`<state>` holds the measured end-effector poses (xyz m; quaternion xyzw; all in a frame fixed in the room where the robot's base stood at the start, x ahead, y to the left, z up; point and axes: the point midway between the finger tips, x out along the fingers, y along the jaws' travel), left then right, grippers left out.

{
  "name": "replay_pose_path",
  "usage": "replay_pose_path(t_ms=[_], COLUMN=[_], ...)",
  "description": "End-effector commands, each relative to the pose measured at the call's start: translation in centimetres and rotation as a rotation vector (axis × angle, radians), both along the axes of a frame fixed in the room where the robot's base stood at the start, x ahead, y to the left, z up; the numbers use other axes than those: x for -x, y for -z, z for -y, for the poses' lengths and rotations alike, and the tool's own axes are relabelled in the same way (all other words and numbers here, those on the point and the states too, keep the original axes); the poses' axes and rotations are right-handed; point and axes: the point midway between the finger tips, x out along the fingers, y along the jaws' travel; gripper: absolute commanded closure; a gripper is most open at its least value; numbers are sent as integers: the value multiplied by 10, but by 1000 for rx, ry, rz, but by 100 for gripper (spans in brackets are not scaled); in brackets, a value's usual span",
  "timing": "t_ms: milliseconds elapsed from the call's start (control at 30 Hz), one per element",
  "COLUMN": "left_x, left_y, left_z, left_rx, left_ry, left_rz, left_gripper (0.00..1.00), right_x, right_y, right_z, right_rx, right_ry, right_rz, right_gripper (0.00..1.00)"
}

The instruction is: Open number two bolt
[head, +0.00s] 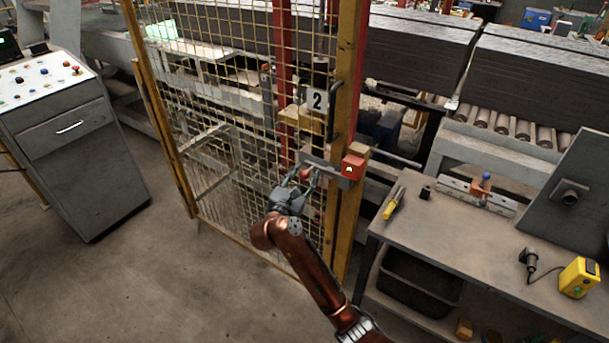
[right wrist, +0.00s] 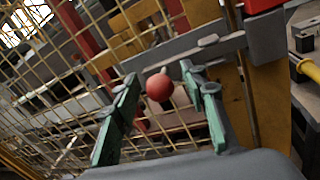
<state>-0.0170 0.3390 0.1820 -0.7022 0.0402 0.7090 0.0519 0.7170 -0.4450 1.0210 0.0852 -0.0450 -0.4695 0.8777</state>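The number two bolt is a grey bar (head: 333,169) with a red ball knob, mounted across the edge of the yellow-framed mesh gate (head: 350,90), below the plate marked 2 (head: 317,100). In the right wrist view the red knob (right wrist: 159,88) lies between the two green fingers. The grey bar (right wrist: 215,46) runs behind it to a bracket on the right. My right gripper (head: 306,178) is open at the knob, with a visible gap on each side in the wrist view (right wrist: 160,105). My left gripper is not in view.
A red block (head: 353,167) sits on the gate post beside the bar. A workbench (head: 460,235) with a yellow-handled tool (head: 394,204) stands to the right. A control console (head: 60,130) stands at the left. The floor between is clear.

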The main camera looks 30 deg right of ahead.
Motion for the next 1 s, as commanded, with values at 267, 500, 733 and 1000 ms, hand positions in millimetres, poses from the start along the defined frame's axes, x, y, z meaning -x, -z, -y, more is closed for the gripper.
replay_pose_path(t_ms=[267,500,733,1000], left_x=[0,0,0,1], left_y=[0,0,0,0], left_z=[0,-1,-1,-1], left_rx=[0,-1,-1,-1], left_ry=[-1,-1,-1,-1], left_rz=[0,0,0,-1], left_gripper=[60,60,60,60], right_x=[0,0,0,0], right_y=[0,0,0,0], right_z=[0,0,0,0], right_rx=[0,0,1,0], right_ry=[0,0,0,1], right_rz=[0,0,-1,-1], right_gripper=[65,82,97,100])
